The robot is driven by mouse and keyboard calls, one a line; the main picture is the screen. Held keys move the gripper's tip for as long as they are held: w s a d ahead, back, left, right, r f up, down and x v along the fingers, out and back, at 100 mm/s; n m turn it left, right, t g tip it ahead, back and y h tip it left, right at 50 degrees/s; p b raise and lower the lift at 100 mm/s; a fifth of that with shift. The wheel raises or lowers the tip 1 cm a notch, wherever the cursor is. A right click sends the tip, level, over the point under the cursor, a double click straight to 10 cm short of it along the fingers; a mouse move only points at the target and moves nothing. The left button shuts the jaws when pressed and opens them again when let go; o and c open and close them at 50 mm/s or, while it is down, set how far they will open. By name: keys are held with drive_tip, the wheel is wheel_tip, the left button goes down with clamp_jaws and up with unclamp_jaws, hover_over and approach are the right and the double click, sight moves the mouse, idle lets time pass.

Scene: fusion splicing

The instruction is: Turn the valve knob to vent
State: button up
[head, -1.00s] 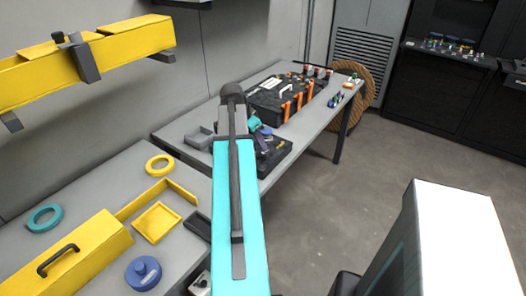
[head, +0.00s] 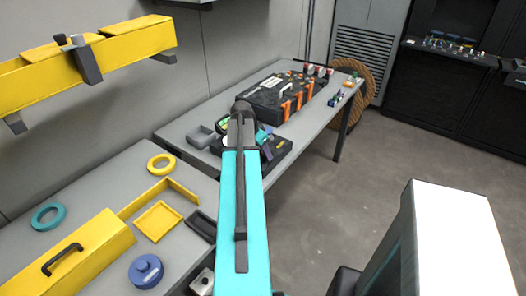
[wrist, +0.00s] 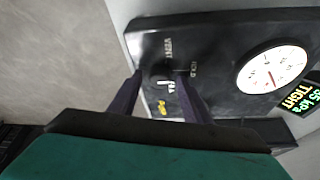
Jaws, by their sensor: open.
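The valve knob (wrist: 158,71) is a small dark knob on a black panel (wrist: 215,42) in the wrist view. The labels VENT and HOLD stand beside it, with a yellow label on the gripper's side. A small white mark shows near the knob; which label it points to is unclear. My gripper (wrist: 161,78) is open, one dark finger on each side of the knob; contact is unclear. A white round gauge (wrist: 272,70) and a lit display (wrist: 303,96) reading TIGHT are at the right. In the head view my arm hides the knob and much of the panel.
A black case with orange latches (head: 283,95) lies behind the panel on the far table. The near table holds a blue round container (head: 146,271), a yellow tray (head: 158,221) and yellow and teal rings.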

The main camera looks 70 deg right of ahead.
drive_tip(key=c, duration=1)
drive_tip(key=shift+c, duration=0.2)
drive_tip(key=shift+n, duration=0.4)
drive_tip(key=shift+s+a+n+t+b, duration=0.15)
drive_tip(key=shift+n+t+b, duration=0.3)
drive_tip(key=shift+n, duration=0.25)
drive_tip(key=n+t, duration=0.1)
drive_tip(key=n, duration=0.2)
drive_tip(key=shift+n+b, duration=0.3)
drive_tip(key=shift+s+n+t, duration=0.15)
drive_tip(key=shift+n+t, duration=0.5)
drive_tip(key=shift+n, duration=0.9)
drive_tip(key=shift+s+n+t, duration=0.1)
drive_tip(key=shift+n+t, duration=0.5)
drive_tip(key=shift+n, duration=0.95)
